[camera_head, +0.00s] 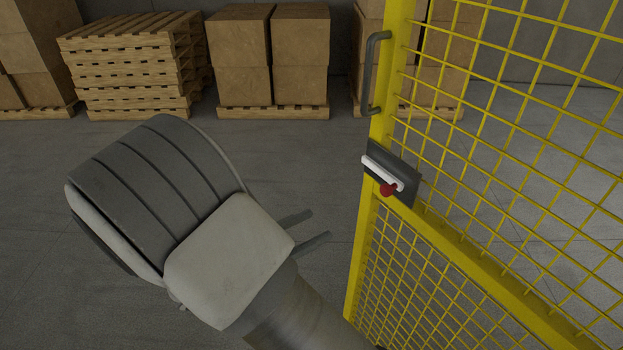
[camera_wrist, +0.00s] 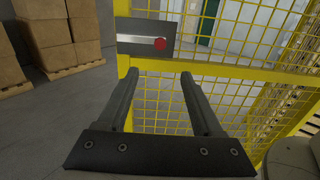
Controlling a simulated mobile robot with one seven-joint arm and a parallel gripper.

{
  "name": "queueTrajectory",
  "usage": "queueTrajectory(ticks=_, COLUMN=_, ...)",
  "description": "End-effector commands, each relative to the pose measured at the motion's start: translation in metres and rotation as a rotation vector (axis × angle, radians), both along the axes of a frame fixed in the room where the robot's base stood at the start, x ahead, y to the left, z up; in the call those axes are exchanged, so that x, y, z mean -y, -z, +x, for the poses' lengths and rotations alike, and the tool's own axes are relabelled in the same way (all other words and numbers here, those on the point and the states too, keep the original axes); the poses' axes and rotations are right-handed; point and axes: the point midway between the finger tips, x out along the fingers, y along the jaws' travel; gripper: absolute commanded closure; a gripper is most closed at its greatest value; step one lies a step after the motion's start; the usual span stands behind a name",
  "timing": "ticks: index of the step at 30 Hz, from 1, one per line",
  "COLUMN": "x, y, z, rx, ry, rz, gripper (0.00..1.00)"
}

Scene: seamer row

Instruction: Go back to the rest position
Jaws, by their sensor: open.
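My gripper (camera_head: 308,228) is left of the yellow mesh gate in the head view, with its two dark fingers pointing right toward the gate post. In the wrist view my gripper (camera_wrist: 158,78) shows two fingers spread apart with nothing between them. A dark latch plate with a white bar and red knob (camera_head: 388,188) is fixed to the gate post. The latch plate (camera_wrist: 147,40) also shows beyond the fingertips in the wrist view, and the gripper appears apart from it.
The yellow mesh gate (camera_head: 478,243) fills the right side, with a dark pull handle (camera_head: 368,75) above the latch. Stacked pallets (camera_head: 132,65) and cartons (camera_head: 240,50) stand along the back wall. The grey floor (camera_head: 290,155) between them and my arm is clear.

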Motion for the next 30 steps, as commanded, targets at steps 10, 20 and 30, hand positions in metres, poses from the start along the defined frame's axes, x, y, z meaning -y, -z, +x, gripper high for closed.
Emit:
queueTrajectory(ticks=10, x=0.042, y=-0.015, z=-0.006, rx=0.011, ry=0.162, rz=0.184, gripper=0.33)
queueTrajectory(ticks=20, x=0.12, y=-0.038, z=-0.046, rx=0.12, ry=0.566, rz=0.683, gripper=0.33)
queueTrajectory(ticks=30, x=0.153, y=-0.061, z=-0.093, rx=0.36, ry=0.914, rz=1.193, gripper=0.33)
